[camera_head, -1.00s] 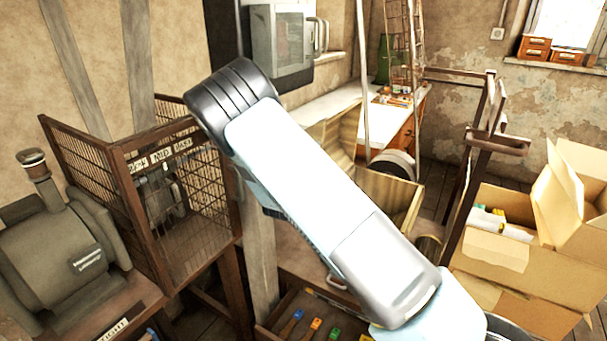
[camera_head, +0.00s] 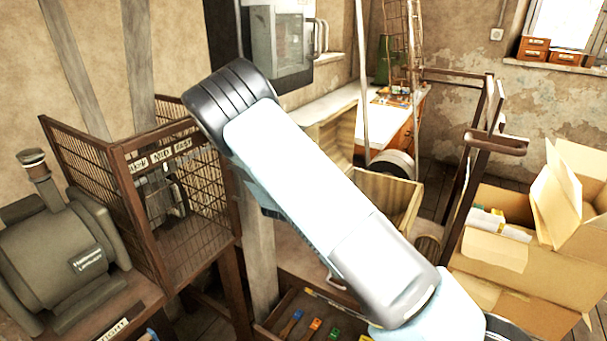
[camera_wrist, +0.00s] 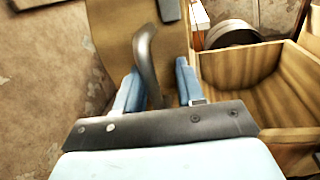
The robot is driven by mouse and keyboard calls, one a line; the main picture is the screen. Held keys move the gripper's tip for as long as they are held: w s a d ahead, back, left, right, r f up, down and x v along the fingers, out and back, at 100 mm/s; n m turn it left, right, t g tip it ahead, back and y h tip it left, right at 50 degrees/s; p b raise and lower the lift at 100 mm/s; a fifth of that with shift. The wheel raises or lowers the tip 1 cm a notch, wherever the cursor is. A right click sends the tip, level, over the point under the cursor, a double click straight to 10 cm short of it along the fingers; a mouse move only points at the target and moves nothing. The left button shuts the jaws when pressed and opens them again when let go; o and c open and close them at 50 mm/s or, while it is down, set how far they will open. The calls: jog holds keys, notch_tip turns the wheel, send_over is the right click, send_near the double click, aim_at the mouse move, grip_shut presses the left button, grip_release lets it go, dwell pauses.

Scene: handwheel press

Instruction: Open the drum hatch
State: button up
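In the wrist view, a tan panel (camera_wrist: 110,45) stands upright with a dark curved handle (camera_wrist: 146,60) in front of it. It may be the hatch; I cannot tell for sure. My gripper (camera_wrist: 158,85) has its two blue fingers apart, with the handle between them. The left finger is close to the handle or against it; a gap shows on the right side. In the head view a tan panel (camera_head: 338,135) shows behind my arm, which hides my gripper and the handle there.
An open wooden box (camera_wrist: 250,85) lies right of my gripper, with a grey round drum-like part (camera_wrist: 232,33) behind it. In the head view, a wire cage (camera_head: 155,190) and a grey machine (camera_head: 60,255) stand left, cardboard boxes (camera_head: 530,270) right.

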jog(key=v, duration=1.3)
jog(key=shift+s+a, duration=0.2)
jog(key=shift+s, duration=0.15)
jog(key=s+d+r+m+g+h, duration=0.1)
jog(key=s+d+r+m+g, duration=0.4)
jog(key=d, duration=0.3)
jog(key=s+d+r+m+g+h, duration=0.1)
jog(key=s+d+r+m+g, duration=0.3)
jog(key=d+m, duration=0.35)
jog(key=s+d+r+m+g+h, duration=0.1)
jog(key=s+d+r+m+g, duration=0.35)
jog(key=d, duration=0.45)
jog(key=s+r+m+t+y, duration=0.1)
jog(key=s+r+m+y, duration=0.4)
jog(key=s, duration=0.5)
jog(key=s+r+m+t+y, duration=0.1)
jog(key=s+r+m+y, duration=0.4)
jog(key=s+r+m, duration=0.3)
jog(key=s+r, duration=0.1)
jog(key=s, duration=0.2)
jog(key=shift+s+m, duration=0.3)
jog(key=shift+s, duration=0.05)
